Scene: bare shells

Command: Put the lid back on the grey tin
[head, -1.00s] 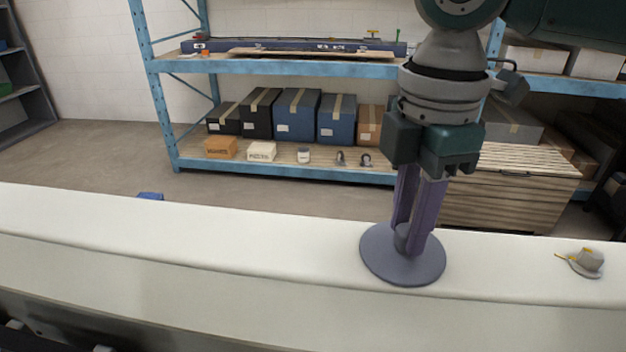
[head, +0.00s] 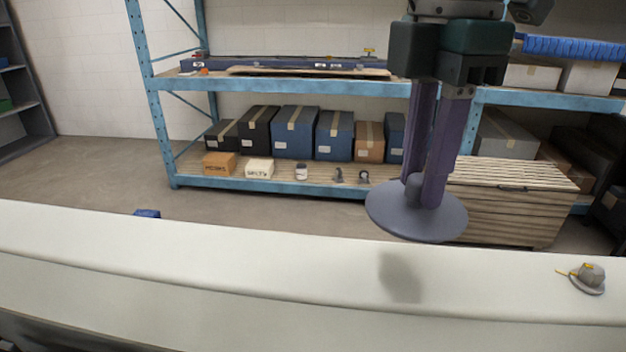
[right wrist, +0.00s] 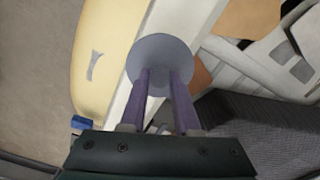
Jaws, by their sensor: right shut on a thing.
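The lid (head: 388,208) is a flat grey disc with a short knob. My right gripper (head: 417,190) is shut on the knob and holds the lid level above the white work surface, with a shadow below it. In the right wrist view the lid (right wrist: 160,50) shows beyond the two purple fingers of the same gripper (right wrist: 160,85). I cannot see the grey tin in either view. My left gripper is not in view.
A white surface (head: 200,255) spans the foreground, mostly clear. A small grey cap-like item with a yellow strap (head: 588,278) lies at its right end. Behind stand a blue shelf rack (head: 270,184) with boxes and a slatted wooden crate (head: 505,210).

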